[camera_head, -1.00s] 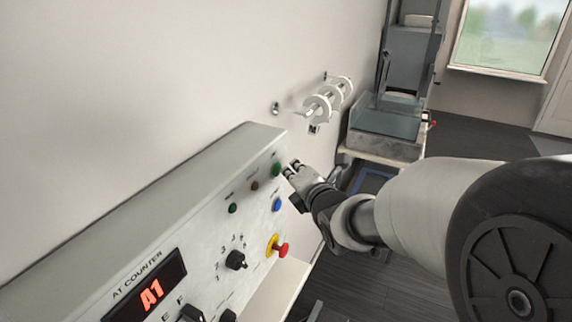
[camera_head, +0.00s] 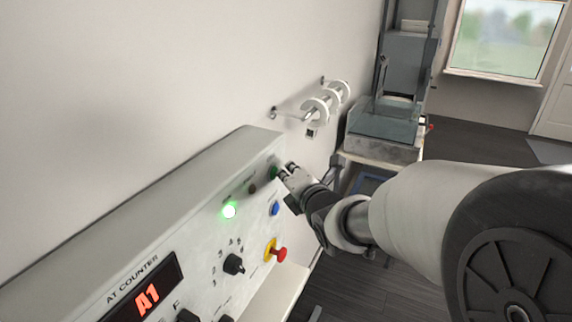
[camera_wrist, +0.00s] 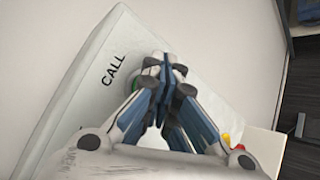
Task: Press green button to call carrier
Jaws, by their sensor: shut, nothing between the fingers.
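The green button (camera_head: 273,172) is at the upper right of the grey control panel (camera_head: 150,215). My gripper (camera_head: 285,169) is shut and empty, with its fingertips at the button and seemingly touching it. In the wrist view, the shut fingertips (camera_wrist: 166,68) cover most of the button, and only a sliver of green (camera_wrist: 136,84) shows beside them, next to the word CALL (camera_wrist: 114,70). A round indicator lamp (camera_head: 229,210) on the panel glows bright green.
A short wall rail with white rings (camera_head: 325,104) is beyond, near a grey machine (camera_head: 386,125).

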